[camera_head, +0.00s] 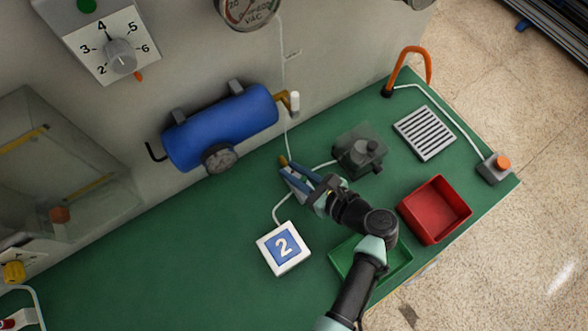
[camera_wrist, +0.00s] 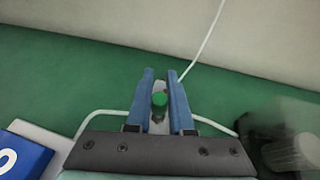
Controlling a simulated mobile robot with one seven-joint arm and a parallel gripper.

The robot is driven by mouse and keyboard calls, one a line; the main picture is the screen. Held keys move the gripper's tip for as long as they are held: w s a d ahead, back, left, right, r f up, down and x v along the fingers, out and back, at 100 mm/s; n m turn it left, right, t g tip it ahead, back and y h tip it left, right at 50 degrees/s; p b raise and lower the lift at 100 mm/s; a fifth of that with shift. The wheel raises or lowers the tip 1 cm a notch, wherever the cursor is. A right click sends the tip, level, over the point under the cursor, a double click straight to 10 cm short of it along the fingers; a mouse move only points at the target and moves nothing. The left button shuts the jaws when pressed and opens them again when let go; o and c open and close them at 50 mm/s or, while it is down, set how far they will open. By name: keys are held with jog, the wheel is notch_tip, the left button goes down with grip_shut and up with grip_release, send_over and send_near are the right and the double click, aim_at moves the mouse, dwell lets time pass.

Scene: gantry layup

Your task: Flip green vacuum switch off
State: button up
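The green vacuum switch, a small green-capped knob (camera_wrist: 159,102) on a pale housing, sits between my gripper's two blue fingers in the wrist view. In the head view its pale box (camera_head: 296,186) is mostly hidden by the fingers. My gripper (camera_head: 287,170) reaches over the box from the lower right. In the wrist view my gripper (camera_wrist: 160,76) has its fingers apart, one on each side of the green cap. They look open, with no clear grip on it. Whether either finger touches the switch, and its on or off position, I cannot tell.
A blue tank (camera_head: 219,127) hangs behind. A red tray (camera_head: 459,190) and green tray (camera_head: 345,262) lie nearby. White cables run beside the switch.

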grip_shut()
jog(key=shift+s+f+y+b, duration=0.1)
jog(key=shift+f+y+b, duration=0.05)
jog(key=shift+y+b, duration=0.2)
jog(key=shift+s+d+t+y+b, duration=0.15)
jog(key=shift+t+y+b, duration=0.2)
jog(key=shift+t+b, duration=0.45)
jog(key=shift+s+r+n+y+b, duration=0.15)
jog(key=shift+r+n+y+b, duration=0.2)
jog(key=shift+y+b, duration=0.2)
jog(key=o, duration=0.7)
grip_release()
jog(key=shift+d, duration=0.1)
jog(key=shift+c, duration=0.2)
